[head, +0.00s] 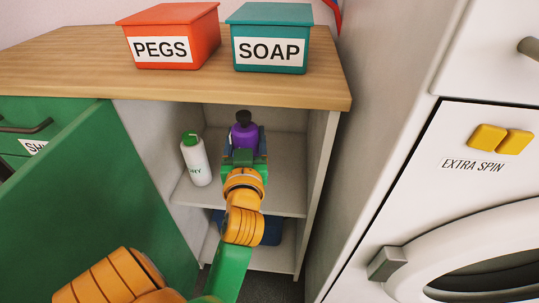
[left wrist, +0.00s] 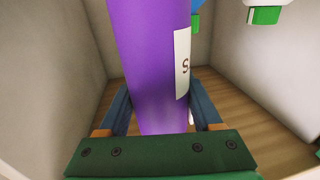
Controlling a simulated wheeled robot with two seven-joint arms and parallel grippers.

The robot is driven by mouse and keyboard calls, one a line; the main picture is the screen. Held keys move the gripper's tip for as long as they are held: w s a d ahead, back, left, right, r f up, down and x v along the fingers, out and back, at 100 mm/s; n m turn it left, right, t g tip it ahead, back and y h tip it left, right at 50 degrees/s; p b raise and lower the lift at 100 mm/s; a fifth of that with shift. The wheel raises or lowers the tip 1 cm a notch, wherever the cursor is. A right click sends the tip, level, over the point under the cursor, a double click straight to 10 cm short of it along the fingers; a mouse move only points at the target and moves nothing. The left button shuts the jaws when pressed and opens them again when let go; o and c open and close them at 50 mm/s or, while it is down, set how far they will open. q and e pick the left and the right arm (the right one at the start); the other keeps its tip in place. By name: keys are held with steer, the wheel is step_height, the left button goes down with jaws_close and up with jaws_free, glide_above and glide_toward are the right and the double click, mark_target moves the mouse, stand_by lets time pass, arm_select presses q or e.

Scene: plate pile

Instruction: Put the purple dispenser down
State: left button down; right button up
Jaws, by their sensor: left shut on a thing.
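The purple dispenser (head: 244,136) with a dark pump top is upright inside the open cabinet, at the upper shelf (head: 285,195). My left gripper (head: 245,153) reaches into the cabinet and is shut on the dispenser. In the left wrist view the purple body (left wrist: 150,60) fills the space between the two blue fingers, with part of a white label showing. The dispenser's base is hidden by my gripper in the head view, so I cannot tell whether it touches the shelf. My right gripper is not in view.
A white bottle with a green cap (head: 196,161) stands left of the dispenser. A blue thing (head: 272,230) is partly visible on the lower shelf. The open green door (head: 105,190) is at left, the cabinet's side wall (head: 322,165) at right. PEGS (head: 172,30) and SOAP (head: 270,28) boxes sit on top.

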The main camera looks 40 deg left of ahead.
arm_select(q)
steer(key=w+d+f+b, duration=0.2)
steer(key=w+f+b, duration=0.3)
steer(key=w+f, duration=0.4)
step_height(320, 180, down, 2)
steer(key=shift+w+f+b, duration=0.1)
steer(key=shift+w+b, duration=0.2)
steer(key=shift+b, duration=0.05)
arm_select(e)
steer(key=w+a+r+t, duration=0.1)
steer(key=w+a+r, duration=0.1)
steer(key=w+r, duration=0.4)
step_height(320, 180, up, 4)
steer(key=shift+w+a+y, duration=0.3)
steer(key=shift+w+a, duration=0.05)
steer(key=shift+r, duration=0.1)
arm_select(q)
steer(key=shift+c, duration=0.6)
jaws_free()
steer(key=shift+o, duration=0.3)
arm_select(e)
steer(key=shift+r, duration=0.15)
